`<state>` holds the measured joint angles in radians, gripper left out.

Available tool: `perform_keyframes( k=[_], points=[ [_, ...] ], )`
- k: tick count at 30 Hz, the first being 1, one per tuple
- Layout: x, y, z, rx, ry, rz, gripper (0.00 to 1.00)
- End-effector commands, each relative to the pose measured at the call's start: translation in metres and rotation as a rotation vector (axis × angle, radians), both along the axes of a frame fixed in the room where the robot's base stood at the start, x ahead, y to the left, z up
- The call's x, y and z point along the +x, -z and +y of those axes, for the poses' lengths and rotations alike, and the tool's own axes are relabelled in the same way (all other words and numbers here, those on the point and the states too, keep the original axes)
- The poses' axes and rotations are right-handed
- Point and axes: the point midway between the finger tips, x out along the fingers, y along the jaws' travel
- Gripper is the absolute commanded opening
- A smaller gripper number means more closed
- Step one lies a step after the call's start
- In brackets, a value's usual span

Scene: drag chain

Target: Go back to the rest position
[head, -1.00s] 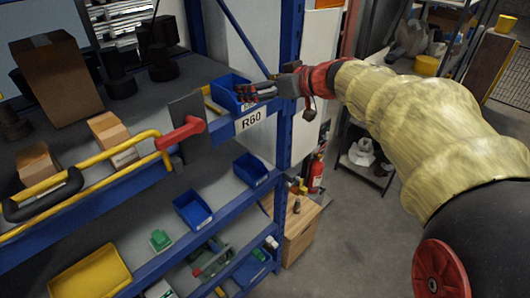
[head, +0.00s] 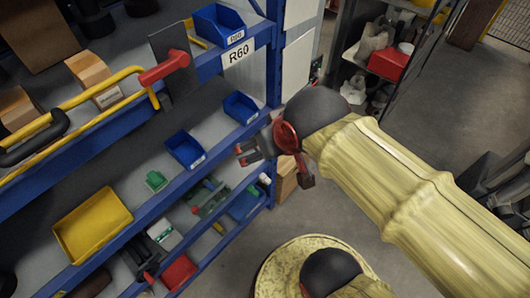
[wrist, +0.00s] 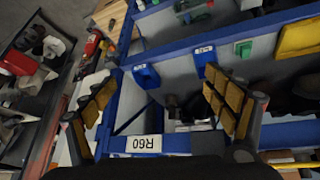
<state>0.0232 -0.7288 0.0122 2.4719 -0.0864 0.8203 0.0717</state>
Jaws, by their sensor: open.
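My gripper (head: 246,153) is open and empty in the head view, in front of the blue shelf rack's right post, below the R60 label. In the wrist view its two fingers with yellowish pads (wrist: 165,112) stand wide apart with nothing between them. My arm, in a pale yellow cover, reaches in from the lower right in the head view.
The blue rack (head: 262,45) holds blue bins (head: 186,150), a yellow tray (head: 93,225) and cardboard boxes (head: 94,76). A yellow rail with a red handle (head: 165,69) runs along its front. Another shelf with a red box (head: 388,64) stands behind. Grey floor (head: 420,110) lies open at right.

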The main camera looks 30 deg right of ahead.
Motion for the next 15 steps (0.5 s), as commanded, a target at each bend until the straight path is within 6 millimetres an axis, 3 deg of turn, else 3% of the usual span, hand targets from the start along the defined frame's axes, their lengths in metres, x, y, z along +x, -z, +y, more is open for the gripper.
perform_keyframes(
  k=[4, 15],
  points=[
    [-0.025, 0.015, 0.022, 0.045, -0.06, 0.07, 0.86],
    [-0.027, 0.018, 0.024, 0.049, -0.067, 0.077, 0.86]
  ],
)
